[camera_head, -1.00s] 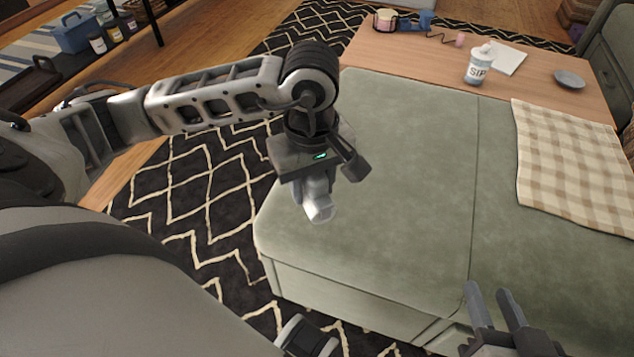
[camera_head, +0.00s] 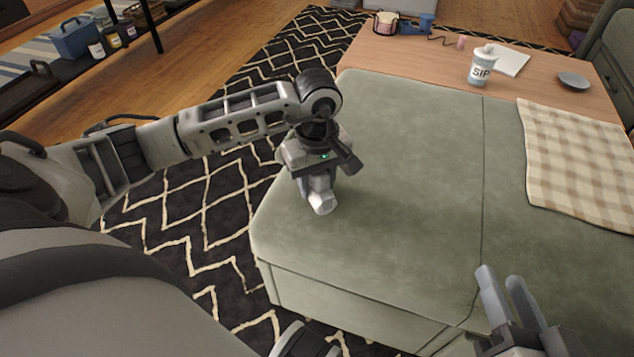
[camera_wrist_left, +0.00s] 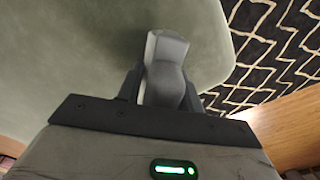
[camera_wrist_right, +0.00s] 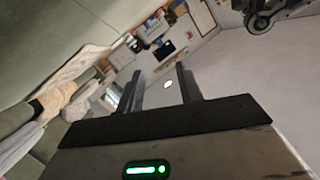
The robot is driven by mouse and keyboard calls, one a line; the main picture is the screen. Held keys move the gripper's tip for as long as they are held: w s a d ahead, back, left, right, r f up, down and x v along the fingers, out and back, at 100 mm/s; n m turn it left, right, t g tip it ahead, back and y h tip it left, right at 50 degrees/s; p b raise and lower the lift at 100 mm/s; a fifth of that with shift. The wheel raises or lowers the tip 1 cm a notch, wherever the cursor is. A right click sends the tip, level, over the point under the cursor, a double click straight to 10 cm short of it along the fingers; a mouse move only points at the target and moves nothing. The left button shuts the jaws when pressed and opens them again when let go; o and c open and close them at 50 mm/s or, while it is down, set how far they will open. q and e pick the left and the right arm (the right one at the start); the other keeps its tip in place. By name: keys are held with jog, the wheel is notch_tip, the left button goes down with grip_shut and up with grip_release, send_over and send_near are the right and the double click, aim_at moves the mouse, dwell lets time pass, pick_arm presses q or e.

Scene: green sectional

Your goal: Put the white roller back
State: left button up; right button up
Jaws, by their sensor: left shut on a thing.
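The white roller (camera_head: 322,202) is held in my left gripper (camera_head: 318,186), above the near left corner of the green seat. In the left wrist view the roller (camera_wrist_left: 165,62) looks pale grey and white and sits between the fingers of my left gripper (camera_wrist_left: 162,88), partly hidden by them. My right gripper (camera_head: 503,298) is at the lower right of the head view, by the front of the seat. Its fingers are apart and empty, and the right wrist view also shows this gripper (camera_wrist_right: 160,90) with a gap between the fingers.
The green seat (camera_head: 410,190) has a wide clear top. A checked cloth (camera_head: 580,165) lies on its right. The wooden table (camera_head: 400,62) behind holds a SIP cup (camera_head: 482,70), a grey dish (camera_head: 573,81) and a white pad (camera_head: 508,60). A patterned rug (camera_head: 215,200) lies left. A low shelf (camera_head: 110,60) stands at back left.

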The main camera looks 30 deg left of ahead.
pick_arm(q)
jog(key=shift+r, duration=0.1)
jog(key=shift+f, duration=0.25)
jog(key=o, duration=1)
jog(key=shift+r, duration=0.1)
jog(key=shift+c, duration=0.2)
pick_arm(e)
jog(key=shift+w+r, duration=0.1)
jog(key=shift+r, duration=0.1)
